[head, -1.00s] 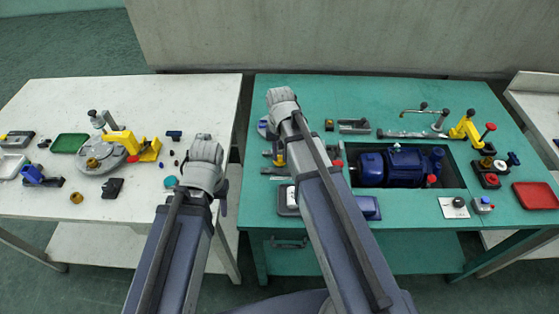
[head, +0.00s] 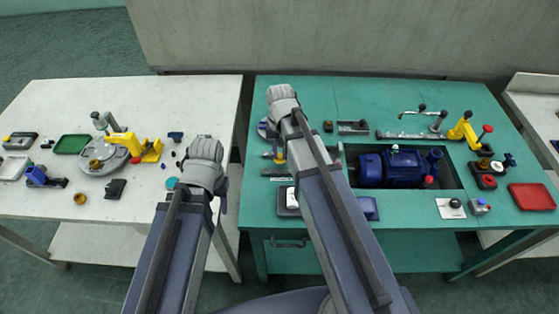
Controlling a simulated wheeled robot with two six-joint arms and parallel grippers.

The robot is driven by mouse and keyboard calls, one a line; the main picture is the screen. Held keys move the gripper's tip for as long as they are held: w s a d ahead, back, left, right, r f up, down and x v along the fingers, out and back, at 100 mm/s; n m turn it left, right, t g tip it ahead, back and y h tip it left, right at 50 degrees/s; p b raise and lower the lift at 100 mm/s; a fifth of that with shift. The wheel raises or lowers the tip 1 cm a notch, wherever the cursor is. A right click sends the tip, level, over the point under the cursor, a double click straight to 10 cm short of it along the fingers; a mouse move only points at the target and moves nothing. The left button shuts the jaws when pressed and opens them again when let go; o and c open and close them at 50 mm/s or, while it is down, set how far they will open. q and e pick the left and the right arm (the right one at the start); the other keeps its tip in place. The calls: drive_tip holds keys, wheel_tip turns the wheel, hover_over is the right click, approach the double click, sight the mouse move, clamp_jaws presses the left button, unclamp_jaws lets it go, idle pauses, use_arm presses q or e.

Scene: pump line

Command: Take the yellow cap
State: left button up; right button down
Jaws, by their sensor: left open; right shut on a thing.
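I cannot make out a clear yellow cap. A small round brass-yellow piece (head: 80,199) lies near the front of the white table, and it may be a cap or a ring. A bit of yellow (head: 279,157) also shows beside my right arm on the green table. My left gripper (head: 203,165) is over the white table's right edge, open, with its fingers mostly hidden behind the hand. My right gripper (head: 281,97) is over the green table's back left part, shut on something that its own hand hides.
The white table (head: 200,100) holds a grey round housing (head: 103,158), a yellow clamp (head: 146,148) and a green tray (head: 71,144). The green table (head: 330,90) holds a blue pump (head: 392,168) in a recess and a red tray (head: 532,196). A gap separates the tables.

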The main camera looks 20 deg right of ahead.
sight(280, 156)
drive_tip(key=shift+r+p, duration=1.4)
drive_tip(key=shift+r, duration=0.25)
